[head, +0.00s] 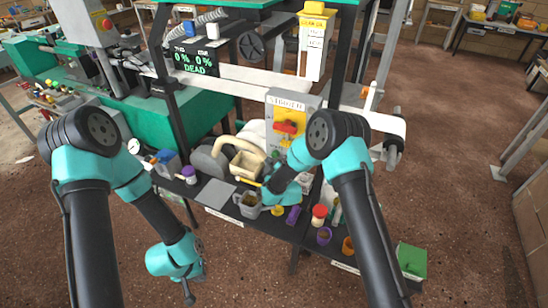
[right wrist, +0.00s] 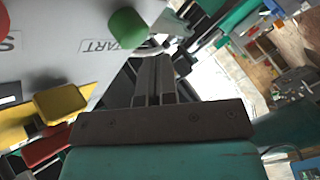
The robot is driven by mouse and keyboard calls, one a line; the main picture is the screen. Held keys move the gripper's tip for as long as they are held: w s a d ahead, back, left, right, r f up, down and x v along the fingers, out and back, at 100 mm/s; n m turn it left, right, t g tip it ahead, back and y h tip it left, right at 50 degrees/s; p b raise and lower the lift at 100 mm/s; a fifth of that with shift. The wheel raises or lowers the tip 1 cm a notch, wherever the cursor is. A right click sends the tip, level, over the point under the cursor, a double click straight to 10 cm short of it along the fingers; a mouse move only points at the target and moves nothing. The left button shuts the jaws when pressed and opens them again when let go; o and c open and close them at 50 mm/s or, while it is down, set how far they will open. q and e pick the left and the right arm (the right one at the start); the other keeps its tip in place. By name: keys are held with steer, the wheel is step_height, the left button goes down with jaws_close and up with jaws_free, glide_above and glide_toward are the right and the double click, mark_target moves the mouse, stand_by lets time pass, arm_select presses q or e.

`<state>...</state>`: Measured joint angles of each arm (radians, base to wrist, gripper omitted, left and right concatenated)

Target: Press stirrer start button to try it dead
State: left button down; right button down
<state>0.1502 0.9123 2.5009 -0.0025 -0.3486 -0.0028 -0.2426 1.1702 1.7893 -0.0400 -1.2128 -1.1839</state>
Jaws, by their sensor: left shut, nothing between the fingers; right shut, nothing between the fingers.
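The grey stirrer box (head: 283,97) stands at the back of the black table, with a red handle (head: 287,127) on a yellow plate. In the right wrist view, the green button (right wrist: 127,27) sits on its pale face (right wrist: 60,60) beside the word START. My right gripper (right wrist: 153,60) is shut and empty, its fingertips just below and right of that button; I cannot tell whether they touch it. In the head view its fingers are hard to make out by my arm. My left gripper (head: 189,296) is shut and empty, low in front of the table.
A display (head: 193,62) reads 0 %, 0 % and DEAD. A red button (right wrist: 4,22) is at the left of the wrist view. A beige container (head: 246,166), a grey jug (head: 248,204) and small jars, including a red-lidded one (head: 319,214), crowd the table.

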steer(key=shift+w, duration=0.1)
steer(key=shift+w+d, duration=0.15)
steer(key=shift+w, duration=0.1)
steer(key=shift+w+d, duration=0.25)
steer(key=shift+w, duration=0.15)
stand_by(1.0)
stand_by(0.3)
steer(key=shift+s+a, duration=0.4)
steer(key=shift+s, duration=0.4)
steer(key=s, duration=0.1)
steer(key=s+a, duration=0.1)
steer(key=s, duration=0.1)
steer(key=s+a, duration=0.1)
steer(key=shift+s+a, duration=0.15)
steer(key=shift+s, duration=0.1)
stand_by(0.8)
